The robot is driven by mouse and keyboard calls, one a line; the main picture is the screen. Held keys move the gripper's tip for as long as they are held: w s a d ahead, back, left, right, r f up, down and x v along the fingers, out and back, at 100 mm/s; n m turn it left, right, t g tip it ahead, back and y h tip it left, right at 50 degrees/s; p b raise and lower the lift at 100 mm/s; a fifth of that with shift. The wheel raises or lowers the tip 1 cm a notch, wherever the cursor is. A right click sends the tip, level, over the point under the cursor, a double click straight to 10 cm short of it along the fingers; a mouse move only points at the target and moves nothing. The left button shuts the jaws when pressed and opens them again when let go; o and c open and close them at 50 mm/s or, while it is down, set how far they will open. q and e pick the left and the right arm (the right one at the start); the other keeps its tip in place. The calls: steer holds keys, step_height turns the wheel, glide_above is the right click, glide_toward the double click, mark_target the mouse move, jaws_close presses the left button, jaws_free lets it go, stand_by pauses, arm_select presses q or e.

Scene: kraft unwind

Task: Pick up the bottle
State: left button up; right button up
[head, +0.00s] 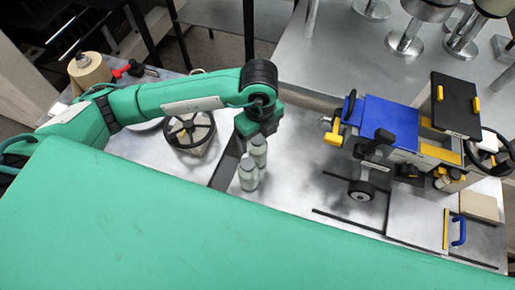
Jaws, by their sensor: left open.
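Two pale, translucent bottles stand upright close together on the grey metal table (300,190), near the middle of the head view. The nearer bottle (248,176) shows almost whole. The farther bottle (258,153) is right behind it, with its top close under my left gripper (258,134). My left gripper points down over the bottles and is open. Its fingers are partly hidden, and I cannot tell whether they touch the farther bottle. My right gripper is not in view.
A blue, black and yellow machine (390,118) with a handwheel stands on the right. A tan spool (88,70) is at the far left. The table between bottles and machine is mostly clear.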

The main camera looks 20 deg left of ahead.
mark_target(258, 150)
arm_select(q)
steer(key=shift+a+f+p, duration=0.1)
steer(key=shift+f+p, duration=0.3)
steer(key=shift+f, duration=0.1)
steer(key=f+p, duration=0.1)
steer(key=f, duration=0.1)
steer(key=f+p, duration=0.1)
steer(key=f, duration=0.1)
steer(key=shift+w+a+f, duration=0.1)
steer(key=shift+w+a, duration=0.1)
steer(key=shift+f, duration=0.2)
steer(key=c, duration=1)
steer(key=shift+c, duration=1.3)
steer(key=shift+r, duration=0.1)
